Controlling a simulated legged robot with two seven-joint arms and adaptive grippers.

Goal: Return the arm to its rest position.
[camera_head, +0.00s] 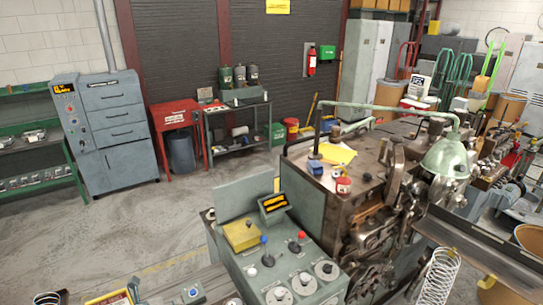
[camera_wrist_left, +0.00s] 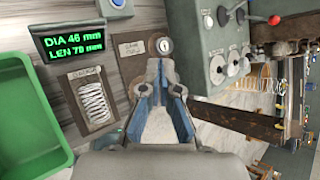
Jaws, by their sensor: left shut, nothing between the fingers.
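My right gripper is not in view.
The coiling machine (camera_head: 345,205) and its control panel (camera_head: 285,270) stand right of the gripper. A green bin (camera_wrist_left: 22,125), a display (camera_wrist_left: 72,42) reading DIA 46 mm, LEN 70 mm, and a coil spring (camera_wrist_left: 93,102) are nearby. Open floor (camera_head: 165,215) lies behind.

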